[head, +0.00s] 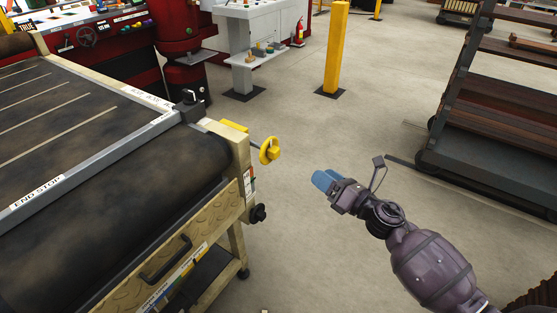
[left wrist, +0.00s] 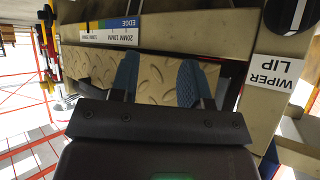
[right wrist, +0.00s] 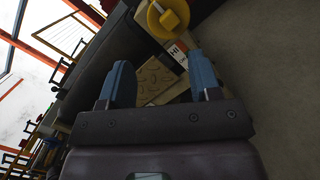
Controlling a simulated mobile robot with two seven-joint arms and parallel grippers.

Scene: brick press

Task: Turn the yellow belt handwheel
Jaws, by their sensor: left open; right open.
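The yellow handwheel (head: 270,150) sticks out on a short shaft from the right side of the belt machine's end frame (head: 240,150). It also shows at the top of the right wrist view (right wrist: 165,18), with its knob toward the camera. My right gripper (head: 324,181) is open and empty, to the right of the handwheel and apart from it. In the right wrist view its two blue fingers (right wrist: 161,85) stand below the wheel. My left gripper (left wrist: 158,80) is open in the left wrist view, facing the machine's tread-plate panel (left wrist: 150,78); it is not in the head view.
The dark belt (head: 120,200) fills the left, crossed by a grey end-stop bar (head: 90,165). A black knob (head: 257,213) sits below the handwheel. A yellow post (head: 336,50) stands behind, and a dark rack (head: 500,120) is at right. Bare floor lies between.

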